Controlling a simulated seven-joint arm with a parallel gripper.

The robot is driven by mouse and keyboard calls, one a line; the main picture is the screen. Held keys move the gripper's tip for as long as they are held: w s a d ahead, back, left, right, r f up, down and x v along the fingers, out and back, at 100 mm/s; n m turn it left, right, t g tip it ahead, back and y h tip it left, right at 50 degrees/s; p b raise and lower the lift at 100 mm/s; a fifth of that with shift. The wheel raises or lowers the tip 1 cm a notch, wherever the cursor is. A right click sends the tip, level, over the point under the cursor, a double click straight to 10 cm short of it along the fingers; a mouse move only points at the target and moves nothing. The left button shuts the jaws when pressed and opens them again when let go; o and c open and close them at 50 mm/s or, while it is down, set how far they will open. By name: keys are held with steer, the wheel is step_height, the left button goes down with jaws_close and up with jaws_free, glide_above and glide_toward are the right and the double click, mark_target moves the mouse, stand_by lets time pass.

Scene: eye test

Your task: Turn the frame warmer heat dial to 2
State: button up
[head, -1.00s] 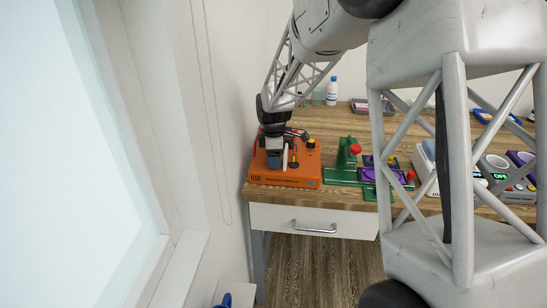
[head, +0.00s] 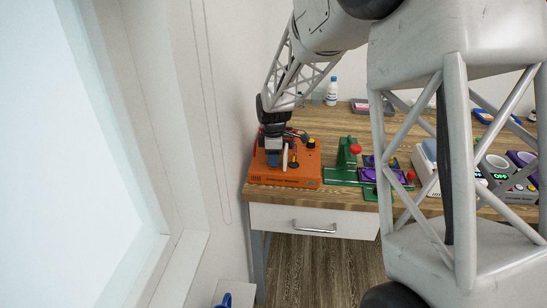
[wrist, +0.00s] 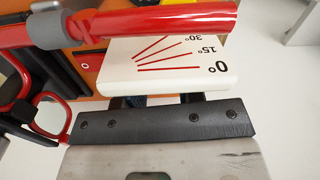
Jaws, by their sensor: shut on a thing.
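An orange box (head: 283,178) with knobs stands at the left front corner of the desk; I take it for the frame warmer. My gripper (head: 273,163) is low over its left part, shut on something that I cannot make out. One black knob with yellow (head: 311,143) is at the box's back right, and a small yellow-marked one (head: 294,165) is right of my gripper.
A red bar (wrist: 160,22) and a red-rimmed part (wrist: 60,115) lie close by in the wrist view. A green stand with a red knob (head: 355,149) is right of the box. A white drawer (head: 314,222) is below. Wall is close on the left.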

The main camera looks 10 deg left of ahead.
steer(key=m, duration=1.7)
steer(key=shift+m, duration=0.4)
steer(key=m, duration=0.5)
steer(key=shift+m+t, duration=0.3)
steer(key=shift+m, duration=0.1)
steer(key=o, duration=0.9)
steer(key=shift+r, duration=0.1)
